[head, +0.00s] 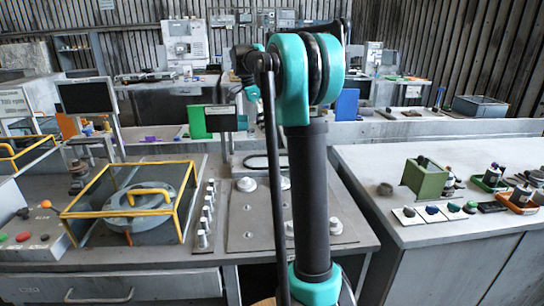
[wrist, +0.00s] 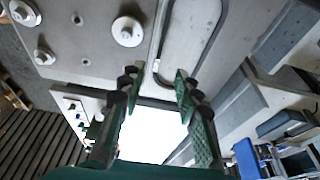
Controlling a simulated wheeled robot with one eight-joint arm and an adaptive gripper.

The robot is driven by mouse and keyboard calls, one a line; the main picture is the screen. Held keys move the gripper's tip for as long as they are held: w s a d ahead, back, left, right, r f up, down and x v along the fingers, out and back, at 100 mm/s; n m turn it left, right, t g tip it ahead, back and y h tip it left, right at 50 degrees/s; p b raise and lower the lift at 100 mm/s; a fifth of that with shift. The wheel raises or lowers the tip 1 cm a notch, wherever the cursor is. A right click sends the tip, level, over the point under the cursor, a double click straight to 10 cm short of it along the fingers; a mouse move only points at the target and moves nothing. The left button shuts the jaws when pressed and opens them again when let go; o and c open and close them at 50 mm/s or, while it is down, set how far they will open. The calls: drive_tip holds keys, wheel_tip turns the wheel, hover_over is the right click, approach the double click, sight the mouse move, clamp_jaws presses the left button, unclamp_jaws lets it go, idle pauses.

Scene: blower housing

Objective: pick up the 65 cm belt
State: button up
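A thin dark belt forms a long rounded loop in the wrist view (wrist: 215,42), lying flat on a pale surface beyond my fingertips. In the head view a dark loop (head: 247,163), likely the same belt, lies on the bench behind my arm, which hides part of it. My gripper (wrist: 159,74) is open in the wrist view, with its two green-padded fingers apart and nothing held between them. I cannot make out my gripper clearly in the head view.
A grey plate (head: 262,221) with round metal knobs lies in front of the loop. A yellow-framed guard (head: 84,214) stands left. A dark monitor (head: 86,96) and green panel (head: 199,121) rise near the back. The right bench (head: 400,160) holds a green box (head: 426,178).

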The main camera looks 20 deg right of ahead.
drive_tip(key=x, duration=1.1)
drive_tip(key=shift+w+f, duration=0.25)
drive_tip(key=shift+w, duration=0.1)
drive_tip(key=shift+s+d+x, duration=0.1)
drive_tip(key=shift+s+x, duration=0.05)
drive_tip(key=shift+x, duration=1.3)
drive_tip(key=shift+s+d+x, duration=0.1)
drive_tip(key=shift+d+x, duration=0.05)
drive_tip(key=shift+x, duration=1.3)
clamp_jaws()
